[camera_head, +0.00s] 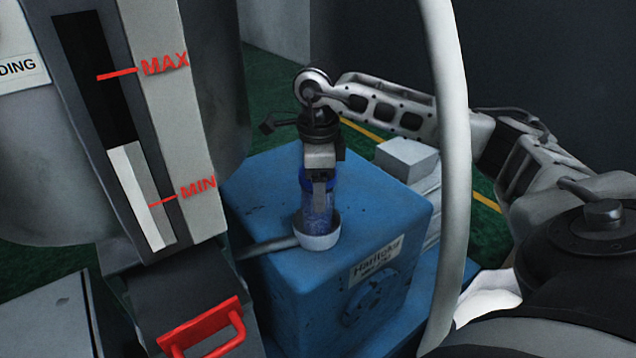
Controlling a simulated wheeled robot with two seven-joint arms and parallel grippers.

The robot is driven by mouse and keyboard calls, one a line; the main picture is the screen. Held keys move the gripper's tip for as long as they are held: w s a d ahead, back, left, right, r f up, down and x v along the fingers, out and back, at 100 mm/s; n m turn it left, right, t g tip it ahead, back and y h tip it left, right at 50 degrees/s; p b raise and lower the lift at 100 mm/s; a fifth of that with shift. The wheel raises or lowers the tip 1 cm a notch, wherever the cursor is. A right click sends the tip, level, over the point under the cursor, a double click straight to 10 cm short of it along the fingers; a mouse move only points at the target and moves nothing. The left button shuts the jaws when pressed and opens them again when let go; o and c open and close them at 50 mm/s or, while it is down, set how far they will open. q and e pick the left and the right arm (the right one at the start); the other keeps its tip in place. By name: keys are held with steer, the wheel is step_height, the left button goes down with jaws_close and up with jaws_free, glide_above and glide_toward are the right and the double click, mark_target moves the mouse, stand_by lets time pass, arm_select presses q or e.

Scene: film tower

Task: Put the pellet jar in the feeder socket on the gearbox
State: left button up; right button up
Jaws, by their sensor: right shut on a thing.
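The pellet jar (318,212) is a blue, see-through upright jar with small pellets inside. Its lower end is at the white ring-shaped feeder socket (317,240) on top of the blue gearbox (280,195), and it looks to stand inside the ring. My right gripper (320,180) reaches down from above and is shut on the upper part of the pellet jar. The gripper hides the jar's top. How deep the jar sits in the socket cannot be told. My left gripper is not in view.
A grey column with a MAX/MIN level gauge (140,190) stands close at the left, with a red handle (215,330) below it. A thick pale hose (455,150) hangs in front at the right. A thin grey pipe (268,247) runs to the socket. Green floor lies behind.

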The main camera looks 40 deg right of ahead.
steer(key=shift+f, duration=0.15)
steer(key=o, duration=1)
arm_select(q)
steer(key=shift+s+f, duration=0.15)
arm_select(e)
steer(key=shift+o, duration=0.9)
step_height(320, 180, up, 12)
steer(key=shift+s+r+p, duration=0.1)
steer(key=shift+r+p, duration=0.15)
steer(key=shift+p, duration=0.15)
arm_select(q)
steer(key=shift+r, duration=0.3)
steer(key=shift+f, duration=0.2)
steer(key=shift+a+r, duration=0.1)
arm_select(e)
steer(key=shift+f, duration=0.1)
